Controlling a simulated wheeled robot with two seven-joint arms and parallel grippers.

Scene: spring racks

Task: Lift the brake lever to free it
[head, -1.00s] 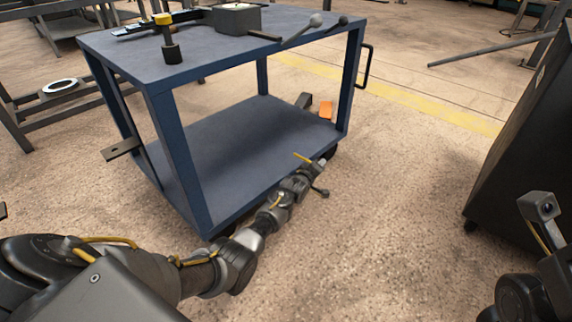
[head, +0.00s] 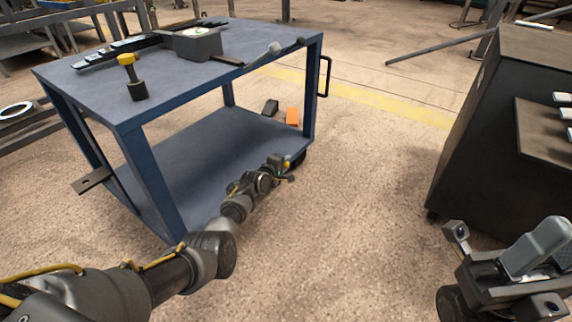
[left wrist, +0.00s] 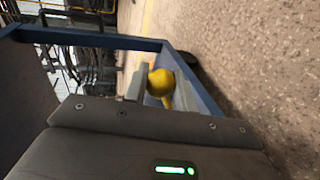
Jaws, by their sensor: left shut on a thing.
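The brake lever, with a round yellow knob (left wrist: 160,82), shows in the left wrist view beside the blue frame of the cart. My left gripper (head: 281,168) is at that corner and shut on the lever. A grey finger (left wrist: 135,87) stands close against the knob in the left wrist view; the contact is partly hidden. My right gripper (head: 500,268) is at the lower right, its fingers apart, away from the cart.
The blue cart (head: 215,152) carries a grey box (head: 195,45) and a yellow-topped tool (head: 131,76). An orange block (head: 292,117) and dark block (head: 270,107) are beyond the lower shelf. A dark cabinet (head: 468,140) stands right. Floor between is clear.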

